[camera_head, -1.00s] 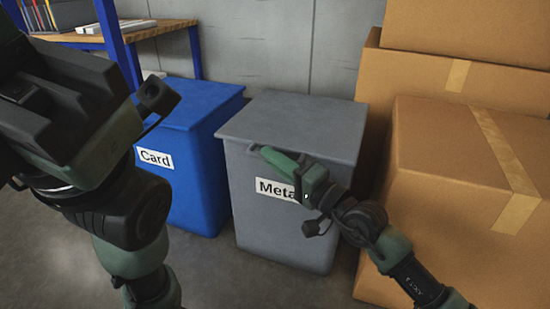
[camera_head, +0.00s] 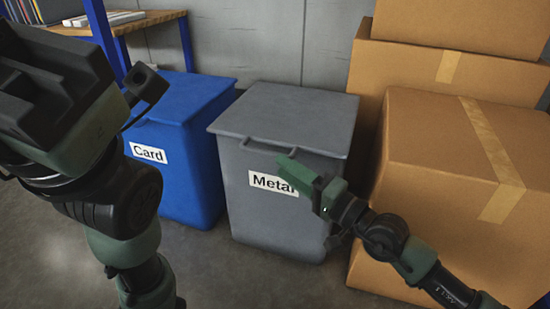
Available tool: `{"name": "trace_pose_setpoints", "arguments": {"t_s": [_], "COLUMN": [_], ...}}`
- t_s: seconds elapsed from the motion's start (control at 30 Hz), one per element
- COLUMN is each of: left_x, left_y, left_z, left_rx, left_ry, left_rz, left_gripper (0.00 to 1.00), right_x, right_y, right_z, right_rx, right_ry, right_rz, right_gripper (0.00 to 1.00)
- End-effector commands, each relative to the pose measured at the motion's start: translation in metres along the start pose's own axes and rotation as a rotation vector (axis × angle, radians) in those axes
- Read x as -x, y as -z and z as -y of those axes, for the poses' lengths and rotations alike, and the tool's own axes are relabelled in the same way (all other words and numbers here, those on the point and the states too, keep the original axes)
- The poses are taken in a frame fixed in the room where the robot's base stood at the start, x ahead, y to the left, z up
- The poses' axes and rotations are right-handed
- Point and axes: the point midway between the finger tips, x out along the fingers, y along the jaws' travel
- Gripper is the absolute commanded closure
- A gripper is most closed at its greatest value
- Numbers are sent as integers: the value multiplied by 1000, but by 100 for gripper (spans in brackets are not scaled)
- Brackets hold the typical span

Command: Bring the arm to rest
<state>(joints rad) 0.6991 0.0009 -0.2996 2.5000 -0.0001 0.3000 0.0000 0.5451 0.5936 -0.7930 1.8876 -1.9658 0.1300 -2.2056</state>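My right arm comes in from the lower right. Its gripper (camera_head: 290,168) is in front of the grey bin (camera_head: 290,220), over the right end of the "Metal" label (camera_head: 268,183) and just below the bin's handle bar. I see no object in it, but its fingers overlap from this angle, so I cannot tell whether it is open or shut. I cannot tell whether it touches the bin. My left arm fills the left side, and its gripper is not in view.
A blue bin (camera_head: 190,180) labelled "Card" stands left of the grey bin, both with lids down. Large cardboard boxes (camera_head: 440,220) are stacked on the right, close behind my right arm. A wooden shelf (camera_head: 150,22) with blue posts stands at the back left. Bare floor (camera_head: 230,280) shows in front.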

Motion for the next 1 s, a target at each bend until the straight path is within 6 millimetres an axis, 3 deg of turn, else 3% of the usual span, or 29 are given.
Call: {"name": "trace_pose_setpoints", "arguments": {"t_s": [0.2,0.6,0.7,0.77,0.87,1.0], "left_x": [-1,-1,-2,-2,1,12], "left_y": [0,0,-5,-12,-29,-54], "left_z": [0,0,2,4,10,18], "left_rx": [0,1,2,4,10,23], "left_ry": [0,2,7,12,28,62], "left_rz": [0,0,12,28,76,167], "left_gripper": [100,100,100,100,100,100], "right_x": [14,14,13,13,13,23], "right_y": [-1,-1,-6,-15,-43,-93], "right_z": [-1,0,4,13,39,108], "right_rx": [-1,-4,-77,-199,-590,-1384], "right_ry": [-1,-1,-1,1,1,-10], "right_rz": [1,1,11,29,94,272], "right_gripper": [66,66,66,66,66,66]}}
